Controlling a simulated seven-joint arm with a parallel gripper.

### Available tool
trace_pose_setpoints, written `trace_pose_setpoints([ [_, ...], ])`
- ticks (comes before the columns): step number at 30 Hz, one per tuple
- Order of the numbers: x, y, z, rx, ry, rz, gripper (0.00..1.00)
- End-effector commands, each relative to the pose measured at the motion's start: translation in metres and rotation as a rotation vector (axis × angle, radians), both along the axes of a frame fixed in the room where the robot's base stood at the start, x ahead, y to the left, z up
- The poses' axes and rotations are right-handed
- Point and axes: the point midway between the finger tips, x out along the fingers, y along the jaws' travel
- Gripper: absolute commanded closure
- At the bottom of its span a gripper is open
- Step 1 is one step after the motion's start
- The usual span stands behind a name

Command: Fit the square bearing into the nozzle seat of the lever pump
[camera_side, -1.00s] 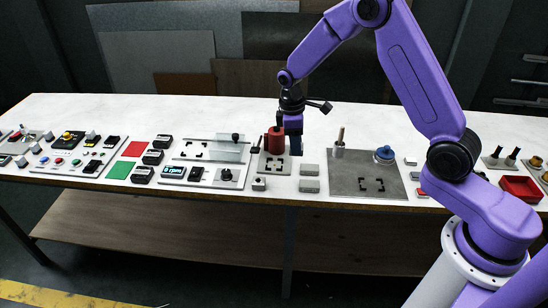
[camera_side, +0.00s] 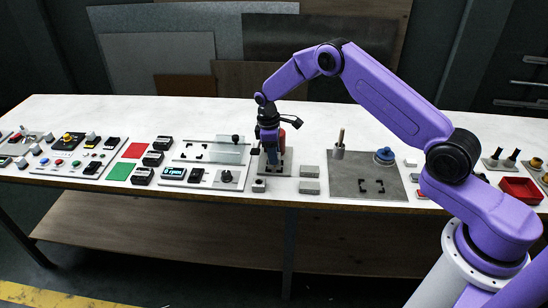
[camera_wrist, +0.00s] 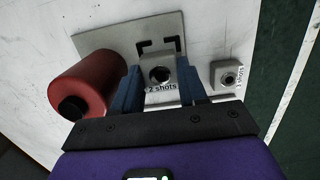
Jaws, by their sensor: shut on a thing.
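My gripper (camera_side: 270,158) is low over the lever pump's plate (camera_side: 284,169), in front of the red cylinder. In the wrist view its blue fingers (camera_wrist: 160,92) are shut on a grey square block with a round dark hole, the square bearing (camera_wrist: 160,62). Black corner marks of the nozzle seat (camera_wrist: 160,42) show just past the bearing's far edge; the near part of the seat is hidden. I cannot tell whether the bearing touches the plate. The red cylinder (camera_wrist: 88,86) with a black cap is left of the fingers; in the side view it (camera_side: 291,137) is partly hidden.
A clear panel (camera_side: 231,150) stands to the left. The table behind is free.

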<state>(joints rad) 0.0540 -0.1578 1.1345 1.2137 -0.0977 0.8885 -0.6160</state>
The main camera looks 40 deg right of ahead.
Motion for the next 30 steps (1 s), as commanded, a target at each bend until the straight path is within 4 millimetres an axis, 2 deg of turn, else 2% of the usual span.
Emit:
trace_pose_setpoints([
  [3, -0.001, 0.0, -0.016, 0.0, 0.001, 0.001, 0.97],
  [6, -0.001, 0.0, -0.021, 0.0, 0.001, 0.001, 0.97],
  [14, -0.001, 0.0, -0.021, 0.0, 0.0, 0.0, 0.97],
  [30, -0.002, 0.0, -0.036, 0.001, 0.001, 0.0, 0.97],
])
